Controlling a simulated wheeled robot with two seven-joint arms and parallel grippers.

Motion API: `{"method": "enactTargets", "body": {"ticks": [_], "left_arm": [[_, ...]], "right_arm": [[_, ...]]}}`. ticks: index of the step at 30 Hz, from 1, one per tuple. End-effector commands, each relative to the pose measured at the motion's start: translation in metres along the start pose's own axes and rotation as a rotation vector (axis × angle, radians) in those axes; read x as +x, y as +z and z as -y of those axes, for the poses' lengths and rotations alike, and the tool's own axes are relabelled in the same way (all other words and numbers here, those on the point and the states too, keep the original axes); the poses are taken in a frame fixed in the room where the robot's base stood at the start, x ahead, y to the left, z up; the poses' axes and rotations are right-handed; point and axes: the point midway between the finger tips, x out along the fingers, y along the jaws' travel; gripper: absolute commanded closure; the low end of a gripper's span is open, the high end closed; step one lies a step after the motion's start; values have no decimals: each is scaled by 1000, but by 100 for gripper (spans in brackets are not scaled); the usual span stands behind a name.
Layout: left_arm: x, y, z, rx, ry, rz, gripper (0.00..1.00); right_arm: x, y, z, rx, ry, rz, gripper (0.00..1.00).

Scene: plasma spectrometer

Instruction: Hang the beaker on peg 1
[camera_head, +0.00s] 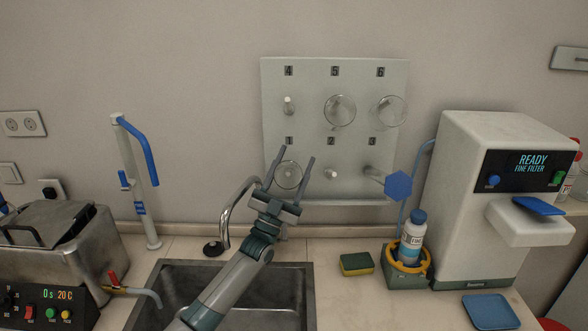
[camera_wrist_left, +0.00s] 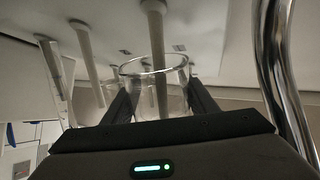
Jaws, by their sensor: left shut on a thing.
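The clear glass beaker (camera_head: 288,176) is at the lower left of the white pegboard (camera_head: 310,75), just below the number 1. My left gripper (camera_head: 290,170) reaches up from the sink side with its fingers on either side of the beaker, shut on it. In the left wrist view the beaker (camera_wrist_left: 155,75) is between the dark fingers, and a pale peg (camera_wrist_left: 156,35) runs in through its open mouth. The peg appears to be inside the beaker; whether the glass rests on it I cannot tell. My right gripper is not in view.
Glass vessels hang at peg 5 (camera_head: 339,110) and peg 6 (camera_head: 389,111). Peg 4 (camera_head: 289,106) and peg 2 (camera_head: 331,174) are bare. A curved tap (camera_head: 228,208) stands close left of my left gripper, above the sink (camera_head: 150,300).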

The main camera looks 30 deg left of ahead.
Motion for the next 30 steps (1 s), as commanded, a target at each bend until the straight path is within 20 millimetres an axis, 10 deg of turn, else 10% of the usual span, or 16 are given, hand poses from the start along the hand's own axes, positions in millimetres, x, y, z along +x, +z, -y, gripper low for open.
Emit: {"method": "enactTargets", "body": {"ticks": [24,25,27,30], "left_arm": [[1,7,1,0,0,0,71],[1,7,1,0,0,0,45],[1,7,1,0,0,0,28],[1,7,1,0,0,0,26]], "right_arm": [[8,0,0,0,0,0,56],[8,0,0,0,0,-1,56],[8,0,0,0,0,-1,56],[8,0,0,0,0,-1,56]]}}
